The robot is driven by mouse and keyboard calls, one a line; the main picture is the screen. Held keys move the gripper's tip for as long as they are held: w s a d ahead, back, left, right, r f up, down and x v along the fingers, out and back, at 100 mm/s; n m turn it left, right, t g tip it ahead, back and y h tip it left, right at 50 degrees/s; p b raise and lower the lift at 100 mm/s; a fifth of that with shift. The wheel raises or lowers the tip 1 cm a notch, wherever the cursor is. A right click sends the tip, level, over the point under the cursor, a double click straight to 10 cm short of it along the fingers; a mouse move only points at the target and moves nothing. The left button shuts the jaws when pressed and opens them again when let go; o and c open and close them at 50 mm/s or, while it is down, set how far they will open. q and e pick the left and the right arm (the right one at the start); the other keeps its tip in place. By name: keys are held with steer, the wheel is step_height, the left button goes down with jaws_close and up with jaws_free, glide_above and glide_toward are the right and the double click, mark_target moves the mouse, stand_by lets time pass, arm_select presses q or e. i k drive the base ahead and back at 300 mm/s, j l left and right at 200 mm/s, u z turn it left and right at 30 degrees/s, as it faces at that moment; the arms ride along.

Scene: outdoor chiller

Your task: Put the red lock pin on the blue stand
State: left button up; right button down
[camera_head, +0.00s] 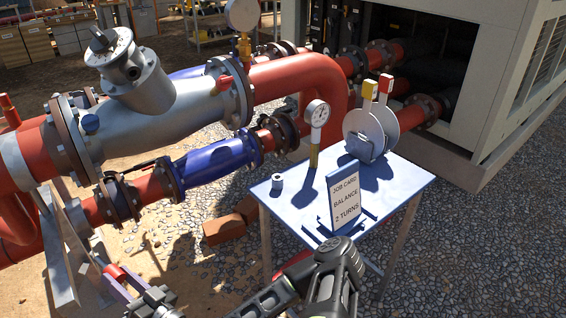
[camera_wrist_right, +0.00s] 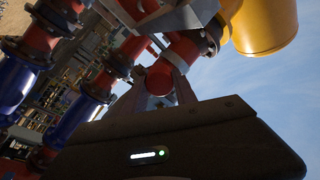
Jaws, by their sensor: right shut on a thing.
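My right gripper (camera_head: 115,273) is at the lower left of the head view, with its arm reaching in from the bottom middle. It is shut on a small red piece, the red lock pin (camera_head: 113,272), partly hidden by the fingers. The pin is beside the pipe support, left of and apart from the table. The blue stand appears to be the blue-edged table (camera_head: 408,186) in the middle, with a pale top and thin legs. In the right wrist view the dark gripper body fills the bottom, and the pin is not clear. My left gripper is not in view.
On the table are a job card (camera_head: 345,203), a gauge (camera_head: 317,115), a small white cup-like item (camera_head: 277,182) and two tagged discs (camera_head: 388,120). Red, blue and grey pipework (camera_head: 160,95) runs behind. Bricks (camera_head: 223,229) lie on the ground left of the table.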

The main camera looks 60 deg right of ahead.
mark_target(396, 192)
steer(key=z, duration=0.45)
steer(key=j+z, duration=0.1)
steer(key=z, duration=0.35)
steer(key=j+z, duration=0.1)
steer(key=z, duration=0.8)
steer(key=i+j, duration=0.05)
steer(key=j, duration=0.05)
